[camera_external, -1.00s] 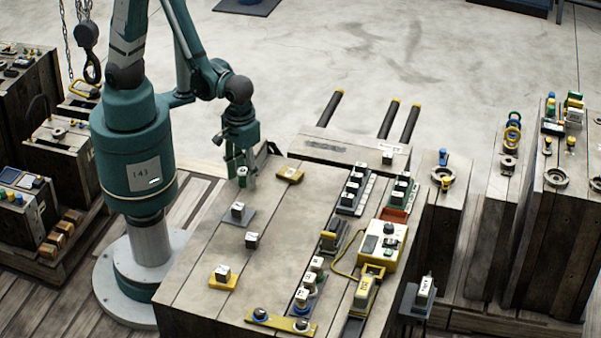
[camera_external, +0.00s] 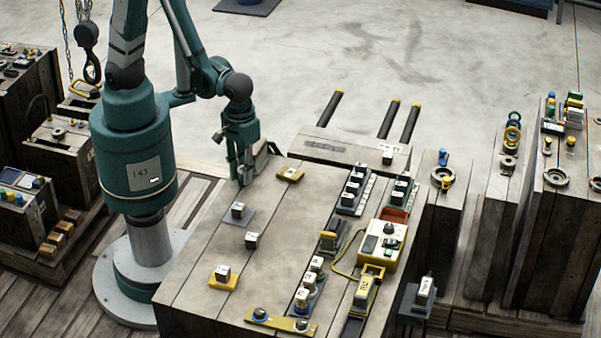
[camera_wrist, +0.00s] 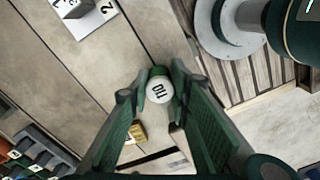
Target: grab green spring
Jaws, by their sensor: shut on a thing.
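My gripper (camera_external: 243,172) is low at the far left corner of the wooden table, close to my column. In the wrist view, my gripper (camera_wrist: 155,87) has its green fingers shut on a small round thing. This thing, taken as the green spring (camera_wrist: 159,90), has a white labelled round top and a green edge behind it. Its coils cannot be made out, and the fingers hide its sides. In the external view the fingers hide it. I cannot tell whether it still touches the table.
A yellow plate (camera_external: 290,174) lies right of my gripper. A dark plate with a labelled cube (camera_external: 238,210), a loose cube (camera_external: 251,240) and another yellow plate (camera_external: 224,283) lie nearer. A yellow meter (camera_external: 381,245) and racks of labelled blocks (camera_external: 352,190) fill the table's right side.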

